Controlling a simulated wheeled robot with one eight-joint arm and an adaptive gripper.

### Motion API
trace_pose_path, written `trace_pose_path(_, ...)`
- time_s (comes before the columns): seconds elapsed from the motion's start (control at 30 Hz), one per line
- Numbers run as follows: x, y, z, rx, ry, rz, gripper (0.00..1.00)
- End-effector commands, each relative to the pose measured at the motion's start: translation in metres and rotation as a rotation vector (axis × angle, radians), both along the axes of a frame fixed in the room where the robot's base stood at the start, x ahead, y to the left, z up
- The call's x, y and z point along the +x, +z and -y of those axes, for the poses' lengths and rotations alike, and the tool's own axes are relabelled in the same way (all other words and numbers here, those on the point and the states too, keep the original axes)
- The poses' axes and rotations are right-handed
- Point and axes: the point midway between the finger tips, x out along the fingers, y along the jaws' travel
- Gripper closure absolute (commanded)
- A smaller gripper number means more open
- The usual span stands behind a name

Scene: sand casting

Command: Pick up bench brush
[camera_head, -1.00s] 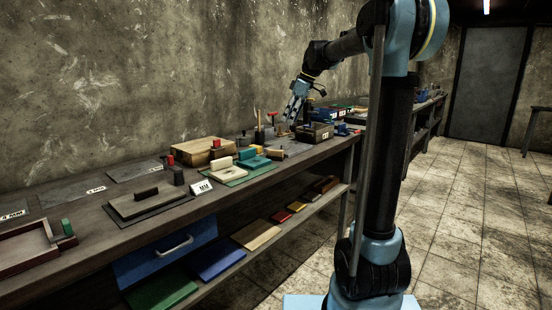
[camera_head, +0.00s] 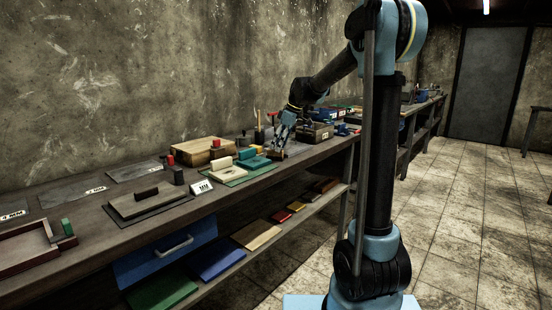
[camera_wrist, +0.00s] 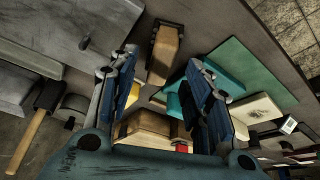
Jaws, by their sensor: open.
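The wooden-bodied thing with dark edges that looks like the bench brush (camera_wrist: 164,52) lies on the bench in the wrist view, ahead of and between my fingertips. My gripper (camera_wrist: 161,64) is open and empty, with one blue finger on each side of the view. In the head view my gripper (camera_head: 281,145) points down, low over the bench. The brush is small and partly hidden there, and I cannot tell whether the fingers touch it.
The bench (camera_head: 90,262) runs along the wall. A teal plate (camera_wrist: 246,68) with blocks lies to the right in the wrist view. A wooden box (camera_wrist: 155,127) shows at the bottom. A wooden-handled hammer (camera_wrist: 36,128) lies at left. A box (camera_head: 316,131) stands right of my gripper.

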Motion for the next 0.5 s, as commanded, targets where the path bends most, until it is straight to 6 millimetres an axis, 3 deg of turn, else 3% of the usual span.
trace_pose_path(0.23,0.003,-0.030,-0.014,0.000,0.001,-0.001,0.55)
trace_pose_path(0.5,0.004,-0.038,-0.017,0.000,0.000,0.000,0.55)
